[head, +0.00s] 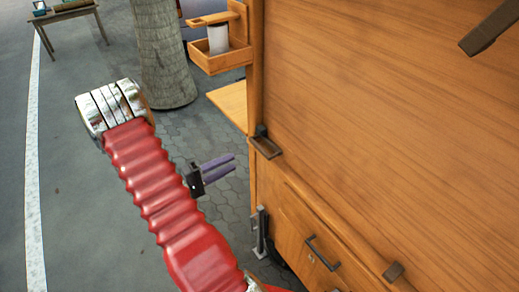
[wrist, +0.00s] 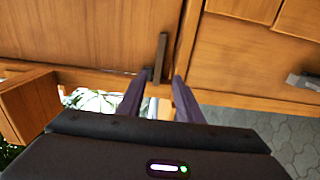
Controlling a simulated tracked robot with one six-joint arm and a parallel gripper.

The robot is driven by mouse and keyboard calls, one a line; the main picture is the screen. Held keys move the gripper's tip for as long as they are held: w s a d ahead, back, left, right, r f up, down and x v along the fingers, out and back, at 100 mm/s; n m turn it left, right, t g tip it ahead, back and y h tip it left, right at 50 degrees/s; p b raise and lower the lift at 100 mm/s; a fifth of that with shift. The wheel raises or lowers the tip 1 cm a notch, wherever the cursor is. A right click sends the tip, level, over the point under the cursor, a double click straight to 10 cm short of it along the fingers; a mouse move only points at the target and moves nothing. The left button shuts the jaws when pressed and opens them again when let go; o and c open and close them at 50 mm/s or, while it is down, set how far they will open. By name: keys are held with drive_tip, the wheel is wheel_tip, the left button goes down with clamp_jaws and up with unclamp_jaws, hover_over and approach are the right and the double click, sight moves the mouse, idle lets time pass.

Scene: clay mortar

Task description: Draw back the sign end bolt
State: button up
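A dark bar-shaped fitting, which looks like the bolt, (head: 265,144) sits at the left edge of the large wooden panel (head: 370,120) in the head view. In the wrist view a dark upright bar (wrist: 160,55), apparently the same fitting, stands against the wood straight ahead, lined up between my fingertips. My gripper (head: 234,162) has two purple fingers pointing right toward the fitting, with a visible gap before it. In the wrist view my gripper (wrist: 162,77) is open, and I see nothing held. Whether a fingertip touches the bar cannot be told there.
A dark bar (head: 490,28) is at upper right. A wooden tray with a white cylinder (head: 218,39) hangs behind, near a tree trunk (head: 162,50). Paving left is open.

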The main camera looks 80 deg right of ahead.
sight(259, 150)
drive_tip(key=x, duration=1.3)
drive_tip(key=shift+s+d, duration=0.25)
drive_tip(key=shift+s, duration=0.05)
drive_tip(key=shift+c, duration=0.5)
clamp_jaws()
